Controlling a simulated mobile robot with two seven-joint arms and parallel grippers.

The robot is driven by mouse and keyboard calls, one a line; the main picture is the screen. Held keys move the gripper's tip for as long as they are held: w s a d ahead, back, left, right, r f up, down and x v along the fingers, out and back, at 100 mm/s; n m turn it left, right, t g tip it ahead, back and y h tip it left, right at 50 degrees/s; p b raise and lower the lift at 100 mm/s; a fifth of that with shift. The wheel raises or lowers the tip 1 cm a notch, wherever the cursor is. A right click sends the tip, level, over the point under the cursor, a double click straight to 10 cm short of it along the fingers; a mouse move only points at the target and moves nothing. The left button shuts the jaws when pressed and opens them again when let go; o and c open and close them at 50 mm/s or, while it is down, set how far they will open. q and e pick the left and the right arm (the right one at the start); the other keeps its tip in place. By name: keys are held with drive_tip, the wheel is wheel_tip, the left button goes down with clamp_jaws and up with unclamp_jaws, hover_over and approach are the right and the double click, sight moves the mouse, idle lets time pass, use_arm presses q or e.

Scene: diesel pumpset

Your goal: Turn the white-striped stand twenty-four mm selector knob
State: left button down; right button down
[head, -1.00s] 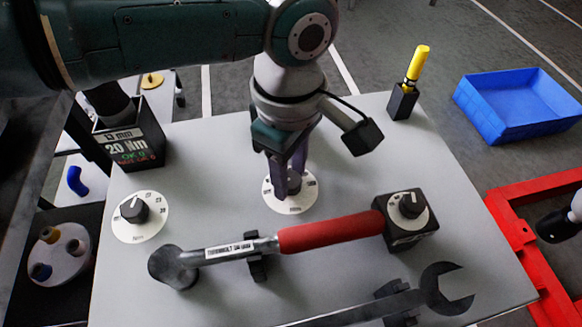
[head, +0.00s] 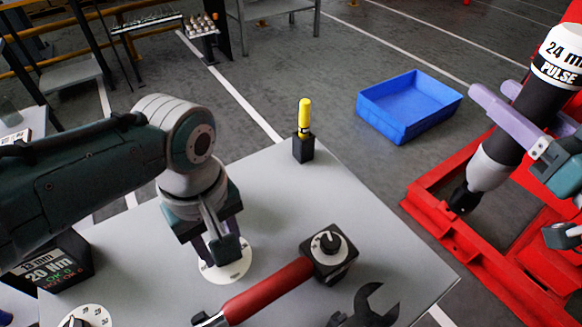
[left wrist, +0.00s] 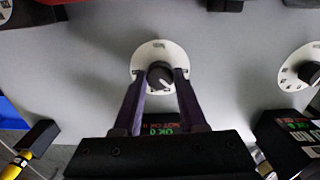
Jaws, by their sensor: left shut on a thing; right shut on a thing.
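A black selector knob (left wrist: 160,75) on a round white dial (left wrist: 143,55) sits on the grey table, between the purple fingers of my left gripper (left wrist: 160,82). The left gripper is shut on this knob. In the head view, my left gripper (head: 212,252) points down over the same dial (head: 240,266) and hides the knob. My right gripper (head: 500,102) is shut on a dark cylindrical tool (head: 510,130) marked 24 mm PULSE, held tilted above the red frame. I cannot tell which knob belongs to a white-striped stand.
A black box with another knob (head: 330,241) stands near a red-handled wrench (head: 268,292). Another dial (head: 90,314) is at lower left, by a black 20 Nm box (head: 62,264). A yellow-topped stand (head: 304,120) is at the table's back. A blue bin (head: 408,104) and red frame (head: 425,215) are beyond.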

use_arm(q)
drive_tip(key=m, duration=1.2)
drive_tip(key=shift+m+p, duration=0.3)
drive_tip(key=shift+p, duration=0.05)
idle(0.4)
drive_tip(key=shift+c, duration=2.3)
unclamp_jaws()
wheel_tip(320, 180, up, 12)
drive_tip(key=p, duration=0.7)
